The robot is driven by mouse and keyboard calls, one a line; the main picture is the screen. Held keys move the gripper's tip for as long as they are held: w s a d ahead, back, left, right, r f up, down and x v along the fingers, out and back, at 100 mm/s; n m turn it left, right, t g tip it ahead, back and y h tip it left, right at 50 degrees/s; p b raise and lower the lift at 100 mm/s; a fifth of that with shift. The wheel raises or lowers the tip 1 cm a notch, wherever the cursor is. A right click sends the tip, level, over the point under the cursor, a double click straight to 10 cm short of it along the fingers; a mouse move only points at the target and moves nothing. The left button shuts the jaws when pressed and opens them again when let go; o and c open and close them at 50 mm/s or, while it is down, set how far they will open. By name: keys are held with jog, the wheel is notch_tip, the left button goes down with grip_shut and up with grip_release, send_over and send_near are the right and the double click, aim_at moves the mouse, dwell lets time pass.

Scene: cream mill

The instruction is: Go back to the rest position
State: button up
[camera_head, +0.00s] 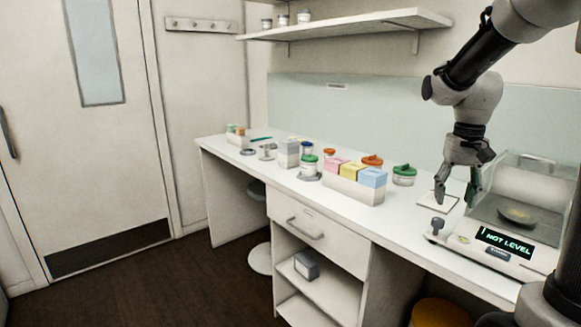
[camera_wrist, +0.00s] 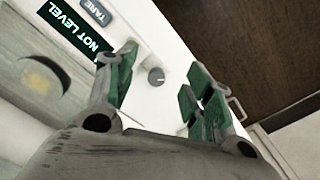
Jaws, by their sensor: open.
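My gripper (camera_head: 456,196) hangs from the raised arm at the right of the head view, above the counter and just left of the balance. Its fingers point down, are apart and hold nothing. In the wrist view the two green-padded fingers (camera_wrist: 160,88) are spread, with the balance's levelling knob (camera_wrist: 156,76) seen between them. The balance (camera_head: 486,252) has a clear draft shield with a dish inside, and its display (camera_head: 503,242) reads "NOT LEVEL". The display also shows in the wrist view (camera_wrist: 75,32).
A white counter (camera_head: 408,230) carries a box of pink, yellow and blue packets (camera_head: 352,190), green-lidded and orange-lidded jars (camera_head: 404,176) and a white pad (camera_head: 437,203). A shelf (camera_head: 345,26) runs above. Open floor (camera_head: 170,280) lies left, before the door (camera_head: 75,130).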

jog(key=s+a+r+n+t, duration=0.2)
jog(key=s, duration=0.7)
jog(key=s+a+r+n+t, duration=0.1)
jog(key=s+a+r+t, duration=0.1)
jog(key=s, duration=0.7)
jog(key=shift+s+a+n+t, duration=0.25)
jog(key=shift+a+n+t, duration=0.05)
jog(key=shift+a+n, duration=0.1)
